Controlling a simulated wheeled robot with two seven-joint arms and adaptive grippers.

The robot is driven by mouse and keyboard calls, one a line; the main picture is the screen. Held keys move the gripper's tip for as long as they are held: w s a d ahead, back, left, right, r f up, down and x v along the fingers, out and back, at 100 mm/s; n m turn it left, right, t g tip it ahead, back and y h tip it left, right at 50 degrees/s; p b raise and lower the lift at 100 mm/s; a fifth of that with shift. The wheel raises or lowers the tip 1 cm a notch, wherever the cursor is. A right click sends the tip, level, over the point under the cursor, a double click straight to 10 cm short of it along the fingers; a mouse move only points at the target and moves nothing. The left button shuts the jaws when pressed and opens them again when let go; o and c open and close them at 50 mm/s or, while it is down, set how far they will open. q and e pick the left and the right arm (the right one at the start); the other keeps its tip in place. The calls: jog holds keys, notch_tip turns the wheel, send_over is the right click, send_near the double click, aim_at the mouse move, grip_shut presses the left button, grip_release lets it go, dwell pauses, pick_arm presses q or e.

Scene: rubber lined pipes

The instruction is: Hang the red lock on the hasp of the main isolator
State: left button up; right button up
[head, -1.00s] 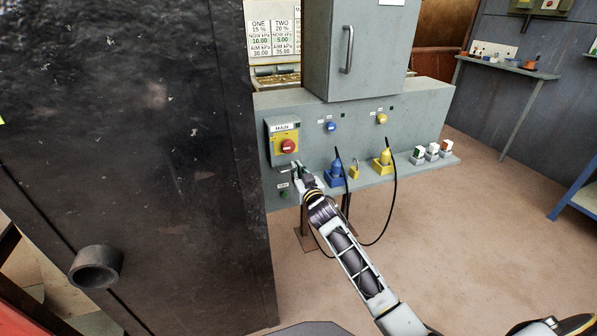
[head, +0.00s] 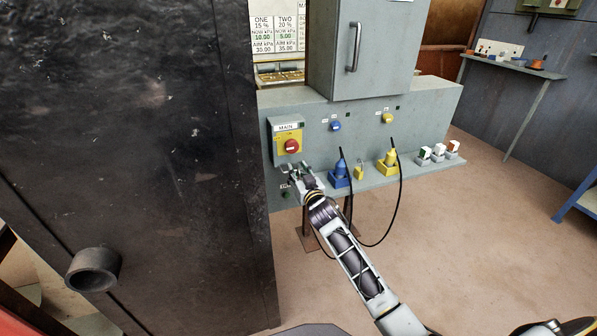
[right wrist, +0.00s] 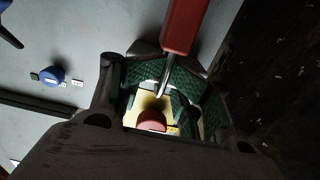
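The main isolator (head: 289,141) is a grey box with a yellow plate and red knob, on the left of the grey panel. My right gripper (head: 292,170) is just below it, fingers spread. In the right wrist view, the red lock (right wrist: 184,24) is at the top, and its metal shackle (right wrist: 163,83) reaches into the gap between the green-padded fingers (right wrist: 158,104). The fingers look apart, not clamped on the lock body. The red knob (right wrist: 151,120) shows beyond them. The hasp is not clear, so I cannot tell whether the shackle passes through it. My left gripper is not in view.
A large dark block (head: 130,150) fills the left, close to the isolator. Blue (head: 340,172) and yellow (head: 390,160) plugs with hanging black cables stand on the panel's ledge, right of the gripper. A small yellow padlock-like item (head: 359,172) sits between them.

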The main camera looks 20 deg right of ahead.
jog(key=shift+s+f, duration=0.25)
jog(key=shift+s+f, duration=0.1)
jog(key=shift+s, duration=0.1)
jog(key=s, duration=1.1)
jog(key=shift+s+d+r, duration=0.2)
jog(key=shift+s+r, duration=0.1)
dwell(0.3)
dwell(0.4)
